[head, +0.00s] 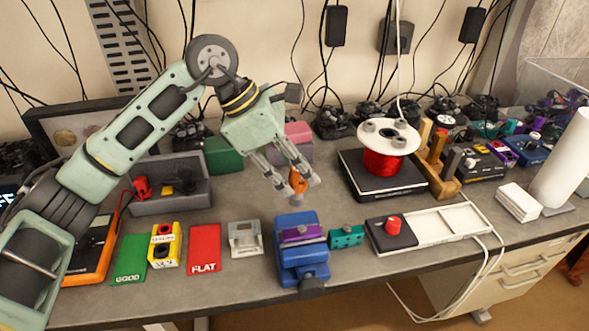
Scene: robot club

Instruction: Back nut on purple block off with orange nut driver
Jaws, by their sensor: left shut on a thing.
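The purple block (293,236) sits in the top of the blue vise (300,262) near the front edge of the bench. Something small and pale shows on the block, too small to make out as a nut. My left gripper (295,176) reaches down from the upper left and is shut on the orange nut driver (298,184). The driver is held above and behind the vise, apart from the purple block. Its lower end is small and hard to see. My right gripper is not in view.
A teal block (346,237) stands just right of the vise. A grey bracket (245,238), a red FLAT card (205,250) and a green GOOD card (131,258) lie to the left. A red wire spool (385,163) stands behind right, near a white tray (447,222).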

